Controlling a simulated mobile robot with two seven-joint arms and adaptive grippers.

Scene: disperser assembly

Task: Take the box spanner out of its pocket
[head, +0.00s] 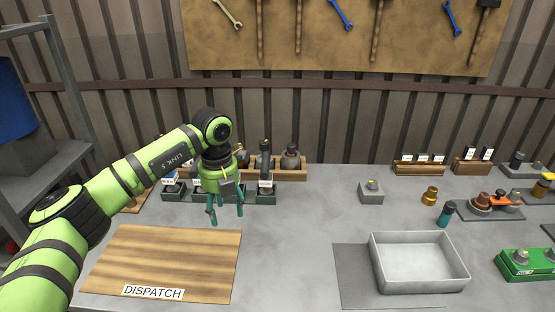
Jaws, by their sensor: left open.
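My left gripper (226,210) hangs fingers-down above the grey bench, its teal fingers apart and nothing between them. It is in front of a row of dark green labelled bins (263,197) and a wooden rack (299,175) behind them. A dark upright tool with a light tip (265,152) stands in the rack, just right of the gripper's wrist. I cannot tell for certain whether it is the box spanner. My gripper and wrist hide part of the bins and rack. My right gripper is not in view.
A wooden DISPATCH board (175,262) lies front left. A grey tray (420,288) stands front right. A grey block (371,192), a brass part (430,195) and a teal-topped cylinder (446,215) stand farther back. The bench middle (295,245) is clear.

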